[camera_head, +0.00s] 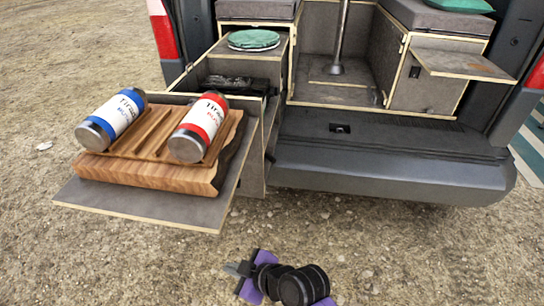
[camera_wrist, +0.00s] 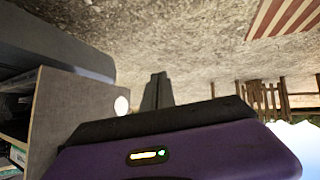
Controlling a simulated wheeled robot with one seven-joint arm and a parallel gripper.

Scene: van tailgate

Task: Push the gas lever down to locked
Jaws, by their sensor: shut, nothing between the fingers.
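I cannot pick out the gas lever for certain in either view. My gripper (camera_head: 240,269) is over the gravel in front of the van, low in the head view, with its fingers pointing left. In the wrist view its dark fingers (camera_wrist: 156,80) are together and hold nothing. A small white disc (camera_wrist: 122,105) shows in the wrist view at the edge of a grey panel (camera_wrist: 75,105), left of the fingers. I cannot tell what the disc is. The fingers appear apart from the panel.
A pull-out shelf (camera_head: 170,208) carries a wooden board (camera_head: 150,176) with a blue-labelled can (camera_head: 112,120) and a red-labelled can (camera_head: 198,128). A drawer with dark gear (camera_head: 232,83) is behind it. The van bumper (camera_head: 390,170) is at right. Gravel around my gripper is clear.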

